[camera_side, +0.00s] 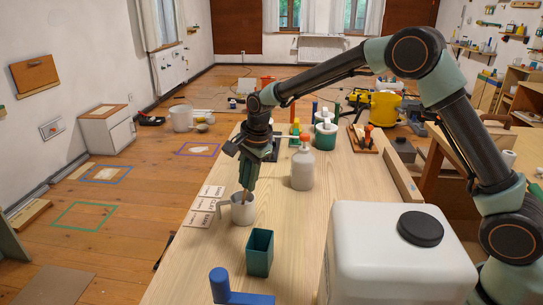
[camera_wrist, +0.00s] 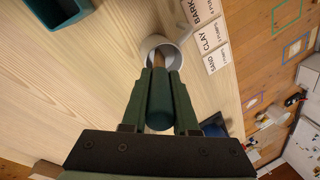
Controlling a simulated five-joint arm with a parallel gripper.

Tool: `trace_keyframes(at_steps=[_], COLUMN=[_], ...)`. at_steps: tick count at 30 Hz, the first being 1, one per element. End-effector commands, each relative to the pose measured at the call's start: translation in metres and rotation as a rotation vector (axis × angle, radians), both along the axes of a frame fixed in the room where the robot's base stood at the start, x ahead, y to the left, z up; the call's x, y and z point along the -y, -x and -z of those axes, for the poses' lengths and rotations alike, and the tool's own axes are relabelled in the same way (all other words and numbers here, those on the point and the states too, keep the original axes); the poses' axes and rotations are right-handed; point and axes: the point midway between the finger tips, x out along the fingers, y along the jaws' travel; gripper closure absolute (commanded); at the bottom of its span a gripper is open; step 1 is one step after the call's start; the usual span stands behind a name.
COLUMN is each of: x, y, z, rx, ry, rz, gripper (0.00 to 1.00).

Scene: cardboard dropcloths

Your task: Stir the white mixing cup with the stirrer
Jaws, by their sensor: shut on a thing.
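The white mixing cup (camera_side: 243,213) stands upright on the wooden table, its handle to the left; it also shows in the wrist view (camera_wrist: 149,46). My gripper (camera_side: 247,184) points down just above the cup. In the wrist view my gripper (camera_wrist: 162,80) is shut on the thick dark green handle of the stirrer (camera_wrist: 159,105). The stirrer's brown shaft runs down inside the cup's rim. Its lower end and the cup's contents are hidden.
Label cards (camera_side: 204,205) reading sand, clay and bark lie left of the cup. A square green container (camera_side: 259,254) stands in front of it. A white bottle with an orange cap (camera_side: 302,168) stands behind to the right. A large white jug (camera_side: 395,250) fills the near right.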

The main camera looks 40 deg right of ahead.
Motion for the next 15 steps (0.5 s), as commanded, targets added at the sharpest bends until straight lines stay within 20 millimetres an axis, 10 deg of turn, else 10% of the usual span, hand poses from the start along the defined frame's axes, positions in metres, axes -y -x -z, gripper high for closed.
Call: trace_keyframes(at_steps=[15], x=[0.000], y=[-0.001], z=[-0.017], rx=[0.002], ry=[0.000], rz=[0.000], gripper=[1.00])
